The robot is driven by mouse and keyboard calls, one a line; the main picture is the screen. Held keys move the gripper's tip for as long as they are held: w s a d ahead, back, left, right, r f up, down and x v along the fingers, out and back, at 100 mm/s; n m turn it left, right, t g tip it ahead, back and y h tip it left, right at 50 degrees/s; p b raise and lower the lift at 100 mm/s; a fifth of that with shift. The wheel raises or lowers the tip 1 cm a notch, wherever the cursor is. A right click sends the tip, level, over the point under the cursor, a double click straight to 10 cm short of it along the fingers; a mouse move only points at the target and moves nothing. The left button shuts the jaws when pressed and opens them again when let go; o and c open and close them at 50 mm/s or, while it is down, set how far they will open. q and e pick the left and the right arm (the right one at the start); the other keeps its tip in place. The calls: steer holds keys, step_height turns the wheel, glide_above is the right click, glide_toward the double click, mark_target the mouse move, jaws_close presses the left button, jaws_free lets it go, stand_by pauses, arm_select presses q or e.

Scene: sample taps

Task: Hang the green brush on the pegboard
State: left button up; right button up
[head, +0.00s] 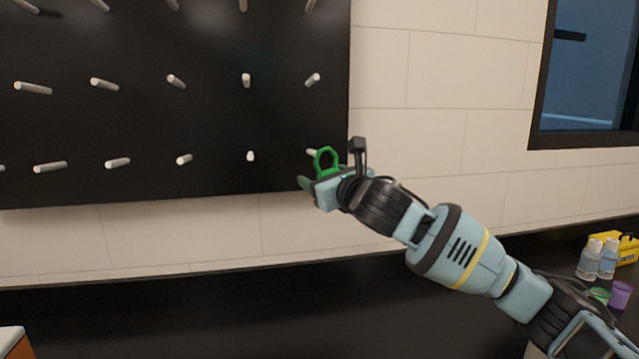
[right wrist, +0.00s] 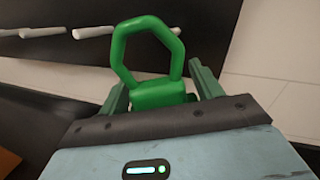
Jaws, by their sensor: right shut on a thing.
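The green brush (head: 326,161) shows its ring-shaped end above my right gripper (head: 308,185) in the head view, near the lower right corner of the pegboard (head: 210,120). In the right wrist view the green brush (right wrist: 148,93) sits between the two fingers of my right gripper (right wrist: 160,92), with its open loop pointing up. The right gripper is shut on it. The rest of the brush is hidden by the gripper. A peg (head: 312,152) at the right end of the bottom row shows just behind the loop; I cannot tell whether they touch. My left gripper is not in view.
Several light pegs stick out of the black board in rows, all bare. A dark counter (head: 200,315) runs below the wall. At right stand clear bottles (head: 590,260), a purple cup (head: 620,293) and a yellow box (head: 628,250). A window (head: 590,75) is upper right.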

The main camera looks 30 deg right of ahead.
steer(key=shift+d, duration=0.1)
steer(key=shift+w+d+f, duration=0.2)
steer(key=shift+w+d, duration=0.15)
steer(key=shift+w, duration=1.15)
steer(key=shift+w+d+f, duration=0.15)
steer(key=shift+w+d, duration=0.25)
steer(key=shift+w, duration=1.1)
steer(key=shift+w+d+f, duration=0.2)
steer(key=shift+w+d, duration=0.15)
steer(key=shift+w, duration=1.15)
steer(key=shift+w, duration=0.1)
steer(key=o, duration=1.1)
steer(key=shift+f, duration=0.1)
steer(key=shift+c, duration=0.2)
steer(key=s, duration=0.8)
